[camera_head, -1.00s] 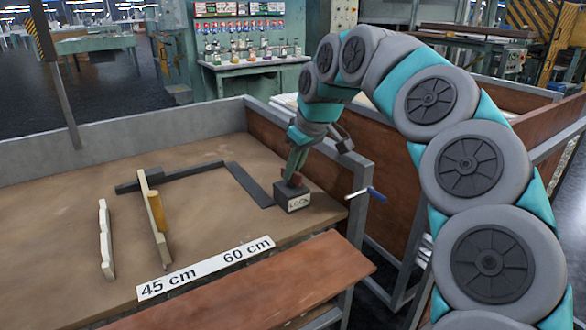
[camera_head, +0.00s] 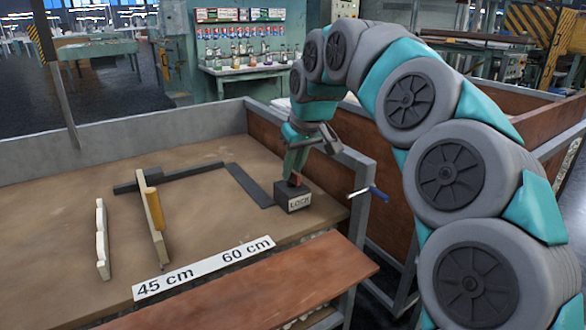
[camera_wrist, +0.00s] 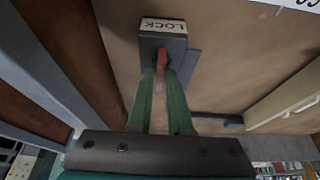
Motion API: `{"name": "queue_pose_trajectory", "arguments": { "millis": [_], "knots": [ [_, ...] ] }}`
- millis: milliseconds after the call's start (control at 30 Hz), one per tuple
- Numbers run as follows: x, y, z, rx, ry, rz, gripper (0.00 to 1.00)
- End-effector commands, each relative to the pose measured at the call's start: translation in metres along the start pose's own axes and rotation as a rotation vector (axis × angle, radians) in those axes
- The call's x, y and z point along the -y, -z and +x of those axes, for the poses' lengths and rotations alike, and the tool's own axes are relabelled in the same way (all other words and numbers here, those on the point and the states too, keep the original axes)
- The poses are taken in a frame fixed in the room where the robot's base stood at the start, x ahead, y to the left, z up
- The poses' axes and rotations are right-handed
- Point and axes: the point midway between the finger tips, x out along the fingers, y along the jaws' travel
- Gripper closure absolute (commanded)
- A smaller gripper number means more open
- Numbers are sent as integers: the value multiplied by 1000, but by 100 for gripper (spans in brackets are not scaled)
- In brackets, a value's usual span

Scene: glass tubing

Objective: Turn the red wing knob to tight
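The red wing knob (camera_wrist: 162,59) sits on a dark box (camera_wrist: 149,48) with a white LOCK label. In the head view the box (camera_head: 291,202) stands near the right end of the brown table, with the red knob (camera_head: 297,180) on its top. My gripper (camera_wrist: 162,74) reaches down over the box, its two green fingers on either side of the knob and apparently closed on it. In the head view my gripper (camera_head: 291,174) partly hides the knob. No marking that reads tight can be made out.
A dark flat L-shaped bar (camera_head: 250,185) lies behind the box. A 45–60 cm label (camera_head: 205,268) lies in front.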

Motion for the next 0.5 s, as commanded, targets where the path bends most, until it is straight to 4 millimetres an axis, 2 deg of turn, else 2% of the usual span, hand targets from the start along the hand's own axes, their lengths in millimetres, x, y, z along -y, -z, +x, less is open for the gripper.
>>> {"name": "queue_pose_trajectory", "arguments": {
  "millis": [33,200,500],
  "knots": [
    [0,0,0,0,0,0,75],
    [0,0,0,0,1,-1,57],
    [0,0,-2,0,0,-1,57]
  ]
}}
